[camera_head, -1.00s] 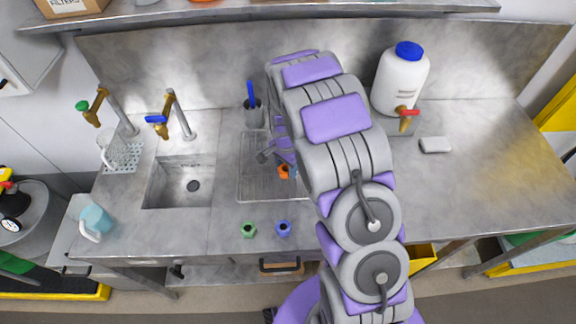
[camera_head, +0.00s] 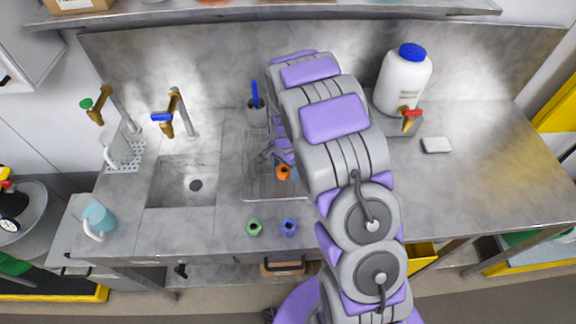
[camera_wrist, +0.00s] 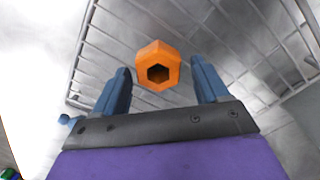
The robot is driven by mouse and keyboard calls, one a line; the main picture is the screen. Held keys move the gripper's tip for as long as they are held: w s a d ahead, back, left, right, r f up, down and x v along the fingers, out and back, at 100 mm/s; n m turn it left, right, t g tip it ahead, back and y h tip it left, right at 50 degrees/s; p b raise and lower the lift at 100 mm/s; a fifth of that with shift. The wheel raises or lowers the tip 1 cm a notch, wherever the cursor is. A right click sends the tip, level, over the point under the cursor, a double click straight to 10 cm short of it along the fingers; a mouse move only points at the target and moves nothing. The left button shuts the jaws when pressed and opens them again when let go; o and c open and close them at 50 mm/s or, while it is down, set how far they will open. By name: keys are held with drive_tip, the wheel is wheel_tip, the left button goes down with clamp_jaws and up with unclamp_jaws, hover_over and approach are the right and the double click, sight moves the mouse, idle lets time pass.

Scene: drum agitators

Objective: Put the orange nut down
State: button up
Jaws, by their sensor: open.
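The orange nut (camera_wrist: 158,62) is between and just beyond the two blue fingers of my gripper (camera_wrist: 160,85) in the wrist view. A gap shows on both sides of it, so the fingers do not touch it. Its dark hole faces the wrist camera. In the head view the orange nut (camera_head: 283,172) is at the wire rack area, beside my gripper (camera_head: 275,155), which my arm partly covers. The wire rack (camera_head: 262,193) lies around and behind the nut. I cannot tell exactly what the nut rests on.
A green nut (camera_head: 254,228) and a blue nut (camera_head: 289,227) stand on the counter in front of the rack. The sink (camera_head: 180,185) with two taps is to the left. A white jug (camera_head: 404,80) stands at the back right. The right counter (camera_head: 470,185) is mostly clear.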

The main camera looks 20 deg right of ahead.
sight(285, 168)
drive_tip(key=shift+a+r, duration=0.1)
drive_tip(key=shift+r, duration=0.15)
wheel_tip(285, 168, up, 12)
drive_tip(key=p, duration=0.1)
drive_tip(key=s+d+r+n, duration=0.3)
drive_tip(key=s+r, duration=0.5)
drive_tip(key=s, duration=0.3)
drive_tip(key=s+a+r+n+g, duration=0.1)
drive_tip(key=s+n, duration=0.3)
drive_tip(key=s, duration=0.8)
drive_tip(key=s+a+r+n, duration=0.1)
drive_tip(key=s+r+n, duration=0.3)
drive_tip(key=s, duration=0.9)
drive_tip(key=shift+s+a+r+g, duration=0.25)
drive_tip(key=shift+a+r+g, duration=0.05)
drive_tip(key=shift+g, duration=0.1)
